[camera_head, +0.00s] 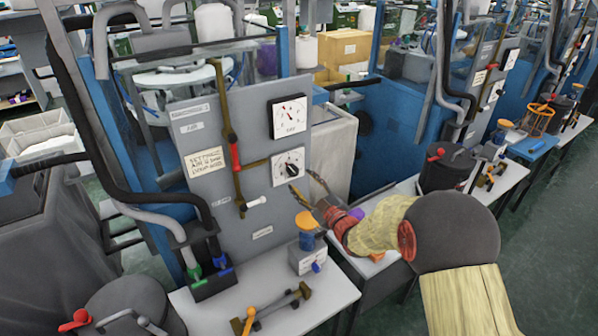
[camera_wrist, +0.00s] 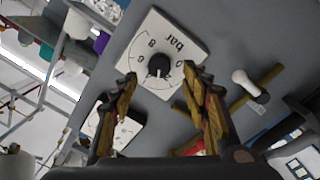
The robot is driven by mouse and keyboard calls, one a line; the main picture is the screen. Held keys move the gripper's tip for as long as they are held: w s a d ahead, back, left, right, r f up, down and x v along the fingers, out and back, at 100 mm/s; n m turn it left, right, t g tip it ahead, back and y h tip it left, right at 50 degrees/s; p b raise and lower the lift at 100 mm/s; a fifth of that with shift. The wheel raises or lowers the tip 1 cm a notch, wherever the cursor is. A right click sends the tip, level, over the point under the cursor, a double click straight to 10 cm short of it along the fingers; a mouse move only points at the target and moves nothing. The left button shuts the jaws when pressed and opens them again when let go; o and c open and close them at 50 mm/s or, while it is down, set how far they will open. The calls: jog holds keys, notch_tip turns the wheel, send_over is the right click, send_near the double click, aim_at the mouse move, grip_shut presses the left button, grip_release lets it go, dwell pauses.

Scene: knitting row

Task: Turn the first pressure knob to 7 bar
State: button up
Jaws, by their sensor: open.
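The pressure knob (camera_head: 291,169) is a round black knob on a white square dial plate, low on the right side of the nearest grey panel (camera_head: 215,130). In the wrist view the knob (camera_wrist: 158,65) shows a small white mark pointing towards the picture's bottom; the plate reads "bar" with a few digits. My gripper (camera_head: 303,183) is at the knob's lower right in the head view, its fingers apart. In the wrist view my gripper (camera_wrist: 159,78) frames the knob between its open fingertips, with no clear contact. The knob's exact setting is too small to read.
A white gauge (camera_head: 289,116) with a needle sits above the knob. A brass pipe with a red handle (camera_head: 235,156) and a white-handled valve (camera_head: 250,204) run to its left. An orange-topped device (camera_head: 307,240) stands on the table below. Similar machines stand at the right.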

aim_at(295, 174)
jog(key=b+x, duration=0.1)
jog(key=x, duration=0.5)
jog(key=shift+w+a, duration=0.2)
jog(key=shift+w, duration=0.15)
jog(key=shift+c, duration=0.7)
jog(key=c, duration=1)
